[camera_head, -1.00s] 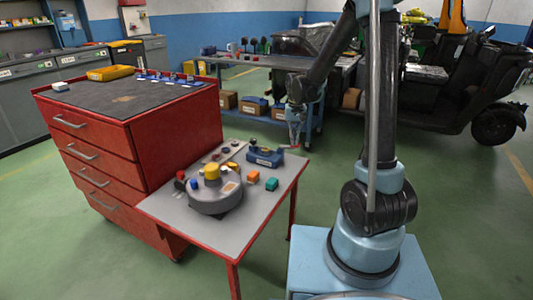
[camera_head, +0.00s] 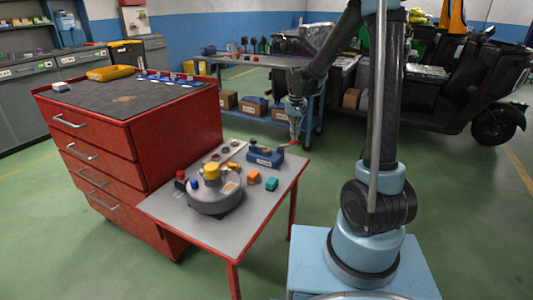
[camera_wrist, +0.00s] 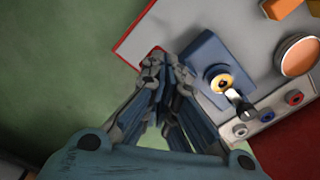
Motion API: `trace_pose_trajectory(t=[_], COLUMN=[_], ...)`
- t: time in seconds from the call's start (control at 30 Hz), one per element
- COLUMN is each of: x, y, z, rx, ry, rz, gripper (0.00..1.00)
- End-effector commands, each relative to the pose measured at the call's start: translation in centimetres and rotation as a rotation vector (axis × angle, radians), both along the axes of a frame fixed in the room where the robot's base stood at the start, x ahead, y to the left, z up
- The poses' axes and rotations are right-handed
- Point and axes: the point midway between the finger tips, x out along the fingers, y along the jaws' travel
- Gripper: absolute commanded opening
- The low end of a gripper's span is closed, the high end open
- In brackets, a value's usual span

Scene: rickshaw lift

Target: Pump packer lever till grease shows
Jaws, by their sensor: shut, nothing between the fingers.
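The blue packer (camera_head: 265,157) stands near the far right corner of the grey-topped side table (camera_head: 165,208). Its lever with a red tip (camera_head: 292,143) reaches out toward the table's right edge. In the wrist view the packer (camera_wrist: 204,52) shows a round brass-coloured fitting (camera_wrist: 221,82); I cannot tell whether grease shows there. My gripper (camera_head: 296,141) points down at the red lever end. In the wrist view my gripper (camera_wrist: 157,62) is shut, with its fingertips beside or over the red tip (camera_wrist: 154,50). The fingers hide most of the lever, and contact is unclear.
A grey round drum with a yellow top (camera_head: 213,190) and orange (camera_head: 253,177) and teal (camera_head: 271,184) blocks stand on the table. A red drawer cabinet (camera_head: 150,150) is at left. A blue workbench (camera_head: 270,85) and a black rickshaw (camera_head: 470,90) stand behind. Green floor is open at right.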

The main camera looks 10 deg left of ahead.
Motion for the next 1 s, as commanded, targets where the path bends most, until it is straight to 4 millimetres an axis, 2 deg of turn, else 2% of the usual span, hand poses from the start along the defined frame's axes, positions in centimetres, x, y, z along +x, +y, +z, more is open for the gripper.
trace_pose_trajectory(t=[0.53, 1.0], x=[0.0, 0.0], y=[0.0, 0.0], z=[4.3, 4.7], rx=[0.0, 0.0], ry=[0.0, 0.0], rz=[0.0, 0.0], gripper=[0.0, 0.0])
